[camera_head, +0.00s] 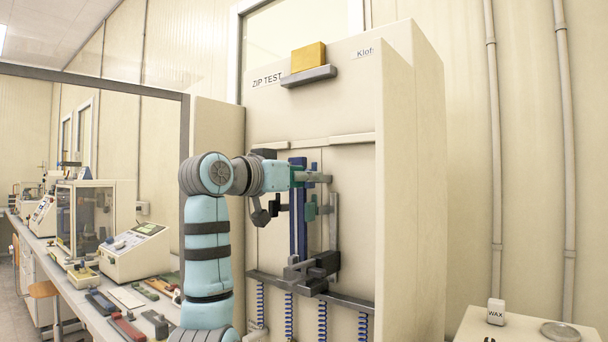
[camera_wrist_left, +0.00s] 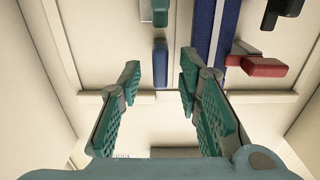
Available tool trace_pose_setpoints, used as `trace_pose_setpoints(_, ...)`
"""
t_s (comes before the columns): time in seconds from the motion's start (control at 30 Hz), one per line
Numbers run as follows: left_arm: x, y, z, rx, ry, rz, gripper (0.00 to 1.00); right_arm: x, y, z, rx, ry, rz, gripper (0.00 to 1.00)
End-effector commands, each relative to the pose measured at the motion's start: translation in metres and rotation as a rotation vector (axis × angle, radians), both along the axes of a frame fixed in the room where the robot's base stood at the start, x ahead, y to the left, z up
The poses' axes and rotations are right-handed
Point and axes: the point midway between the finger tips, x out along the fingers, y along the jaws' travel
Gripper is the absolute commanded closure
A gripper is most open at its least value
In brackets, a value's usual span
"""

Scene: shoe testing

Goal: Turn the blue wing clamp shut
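My left gripper (camera_head: 312,178) is in front of the ZIP TEST cabinet, near the upper part of a tall blue rail (camera_head: 298,225). In the left wrist view its two green padded fingers stand apart, and the gripper (camera_wrist_left: 159,82) is open. A small blue block (camera_wrist_left: 160,62), which looks like a wing of the blue clamp, appears between the fingertips with gaps on both sides. I cannot tell its depth or whether it is turned open or shut. The blue rail (camera_wrist_left: 203,30) also runs just right of the fingers. My right gripper is not in view.
A red block (camera_wrist_left: 263,67) on a metal lever sits right of the rail. A dark green piece (camera_wrist_left: 160,12) lies beyond the blue block. Grey fixtures (camera_head: 306,270) and blue coil springs (camera_head: 322,320) are below. The cabinet's side wall (camera_head: 398,180) stands close on the right.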

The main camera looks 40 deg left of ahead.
Motion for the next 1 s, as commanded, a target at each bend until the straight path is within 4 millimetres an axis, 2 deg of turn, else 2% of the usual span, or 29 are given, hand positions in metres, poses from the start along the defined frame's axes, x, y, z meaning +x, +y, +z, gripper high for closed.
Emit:
trace_pose_setpoints(0.13, 0.0000, -0.0002, -0.0006, 0.000, 0.000, 0.000, 0.70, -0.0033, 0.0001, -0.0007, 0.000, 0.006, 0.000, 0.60)
trace_pose_setpoints(0.3, 0.0001, -0.0005, -0.0005, 0.000, 0.000, -0.001, 0.97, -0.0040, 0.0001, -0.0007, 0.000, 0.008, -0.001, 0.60)
trace_pose_setpoints(0.33, 0.0001, -0.0006, -0.0005, 0.000, 0.000, -0.001, 1.00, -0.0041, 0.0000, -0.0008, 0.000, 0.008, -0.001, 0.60)
trace_pose_setpoints(0.67, 0.0000, -0.0010, -0.0005, -0.014, 0.000, -0.002, 1.00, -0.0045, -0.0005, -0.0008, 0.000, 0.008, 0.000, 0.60)
trace_pose_setpoints(1.0, -0.0004, 0.0004, -0.0002, -0.169, -0.005, -0.001, 1.00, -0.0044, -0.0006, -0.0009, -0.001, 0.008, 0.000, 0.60)
